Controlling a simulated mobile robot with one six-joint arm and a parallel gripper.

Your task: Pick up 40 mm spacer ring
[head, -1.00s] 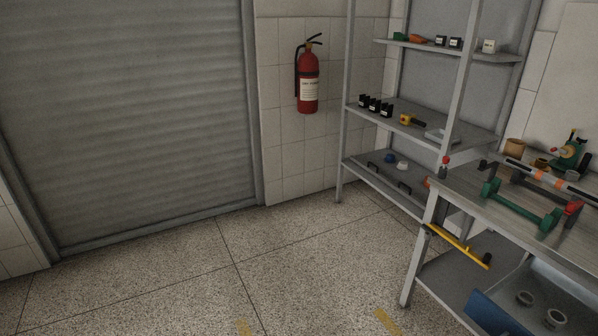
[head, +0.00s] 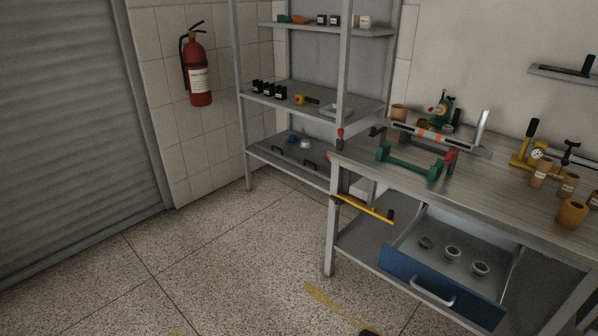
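Several small grey rings sit in an open blue-fronted drawer (head: 440,285) under the workbench at the right. The left ring (head: 426,242) looks darkest and smallest, the middle ring (head: 452,252) is lighter, and the right ring (head: 481,268) looks largest. They stand apart from each other on the drawer floor. I cannot read any size on them, so I cannot tell which is the 40 mm spacer ring. My gripper is not in view.
The workbench (head: 480,195) carries a green stand (head: 408,162), brown pots and tools. A yellow bar (head: 364,207) hangs at its left end. A grey shelf unit (head: 243,130) stands behind.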

